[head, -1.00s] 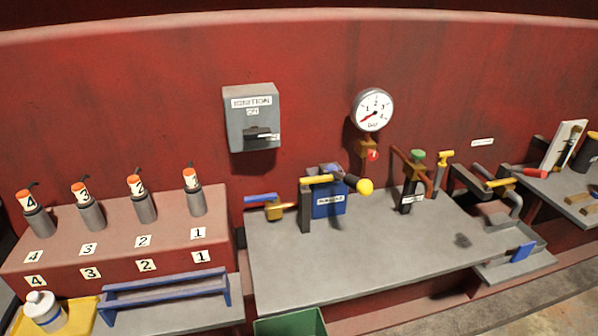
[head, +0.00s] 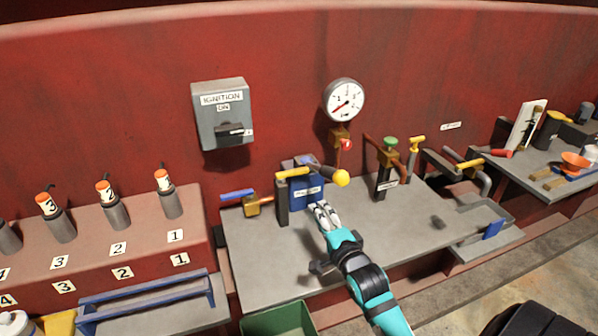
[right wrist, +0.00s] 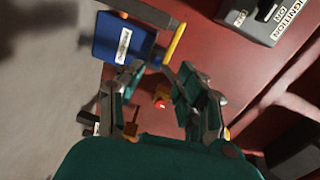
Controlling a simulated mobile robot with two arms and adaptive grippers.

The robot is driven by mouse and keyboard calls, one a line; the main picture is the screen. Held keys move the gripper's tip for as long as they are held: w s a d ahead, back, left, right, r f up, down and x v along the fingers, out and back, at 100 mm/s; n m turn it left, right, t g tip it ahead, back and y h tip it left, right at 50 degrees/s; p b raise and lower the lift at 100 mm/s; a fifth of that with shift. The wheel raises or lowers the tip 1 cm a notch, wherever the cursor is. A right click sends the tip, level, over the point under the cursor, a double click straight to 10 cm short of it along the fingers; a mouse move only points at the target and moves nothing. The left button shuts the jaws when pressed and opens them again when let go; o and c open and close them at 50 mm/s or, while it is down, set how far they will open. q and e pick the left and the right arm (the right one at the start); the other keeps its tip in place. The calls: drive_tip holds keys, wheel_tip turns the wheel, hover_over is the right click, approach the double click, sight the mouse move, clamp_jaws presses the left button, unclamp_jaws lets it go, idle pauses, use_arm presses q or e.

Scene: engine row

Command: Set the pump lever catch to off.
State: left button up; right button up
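The pump is a blue box (head: 309,191) with a white label, on the grey bench against the red wall. A dark post (head: 282,207) stands at its left, with a yellow catch bar (head: 293,172) across its top. A dark lever with a yellow ball (head: 341,178) sticks out to the right. My right gripper (head: 325,213) is below and in front of the lever, apart from the catch. In the right wrist view, its fingers (right wrist: 158,88) are spread and empty; the blue box (right wrist: 118,42) and yellow catch (right wrist: 173,44) lie beyond them. My left gripper is out of view.
A gauge (head: 344,99) with a red knob (head: 346,145) is above right. A green-topped valve (head: 390,144) stands to the right. The ignition box (head: 222,115) is on the wall. The front bench is largely clear.

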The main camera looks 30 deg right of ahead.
sight(300, 174)
drive_tip(key=shift+m+t, duration=0.4)
drive_tip(key=shift+m, duration=0.2)
drive_tip(key=x, duration=0.6)
drive_tip(key=d+r+p+x, duration=0.1)
drive_tip(key=x, duration=0.5)
drive_tip(key=p+x, duration=0.1)
drive_tip(key=x, duration=0.5)
drive_tip(key=shift+s+d+r, duration=0.1)
drive_tip(key=shift+d+r, duration=0.15)
drive_tip(key=shift+r, duration=0.05)
clamp_jaws()
drive_tip(key=shift+h, duration=0.4)
